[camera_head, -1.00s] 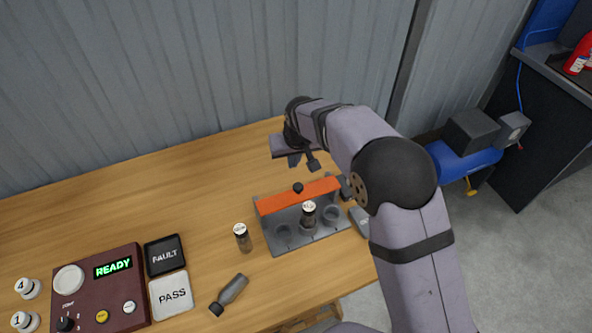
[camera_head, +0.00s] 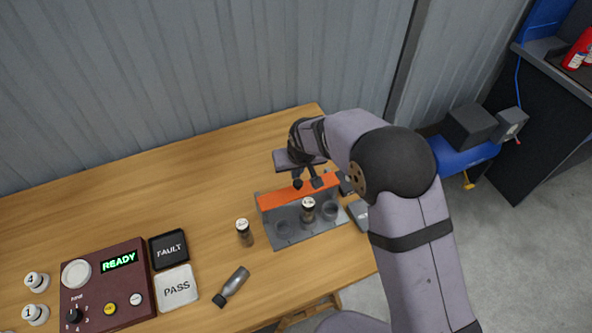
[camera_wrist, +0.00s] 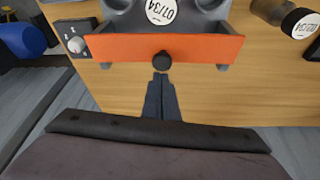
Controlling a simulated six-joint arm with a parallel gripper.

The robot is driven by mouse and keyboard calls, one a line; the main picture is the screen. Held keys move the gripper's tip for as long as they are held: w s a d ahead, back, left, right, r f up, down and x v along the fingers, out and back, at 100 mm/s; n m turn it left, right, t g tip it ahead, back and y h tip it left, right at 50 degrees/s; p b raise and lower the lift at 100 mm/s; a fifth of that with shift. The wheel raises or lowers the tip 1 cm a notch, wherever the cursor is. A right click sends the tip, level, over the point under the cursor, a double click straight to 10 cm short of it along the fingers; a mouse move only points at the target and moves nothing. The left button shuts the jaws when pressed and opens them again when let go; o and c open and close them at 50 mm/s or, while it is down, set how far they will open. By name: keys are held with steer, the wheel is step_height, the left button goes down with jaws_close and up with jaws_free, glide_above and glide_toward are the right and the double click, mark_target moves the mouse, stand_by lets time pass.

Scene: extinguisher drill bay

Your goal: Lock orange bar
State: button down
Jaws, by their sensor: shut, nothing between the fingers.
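The orange bar (camera_head: 272,200) lies across the back of a grey rack (camera_head: 290,240); in the wrist view the bar (camera_wrist: 200,48) runs across the top with a round black knob (camera_wrist: 162,61) at its middle. A cylinder with a white, dated cap (camera_head: 308,210) stands in the rack's middle holder, with an empty holder on each side. My gripper (camera_head: 297,176) is shut and empty, just above the knob. In the wrist view its fingertips (camera_wrist: 160,77) point at the knob and appear very near it; whether they touch is unclear.
A capped cylinder (camera_head: 244,233) stands left of the rack, and a grey bottle (camera_head: 232,287) lies in front. PASS (camera_head: 177,288) and FAULT (camera_head: 168,249) pads and a READY panel (camera_head: 105,285) are at left. A grey box with a dial (camera_wrist: 72,38) adjoins the rack.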

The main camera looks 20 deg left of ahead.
steer(key=shift+s+d+f+b, duration=0.1)
steer(key=shift+s+d+b, duration=0.3)
steer(key=shift+s+d, duration=0.75)
steer(key=shift+w+a, duration=1.1)
steer(key=shift+w, duration=0.4)
step_height(320, 180, up, 10)
steer(key=b, duration=0.3)
glide_above(300, 183)
steer(key=shift+s+r, duration=0.15)
steer(key=shift+r, duration=0.05)
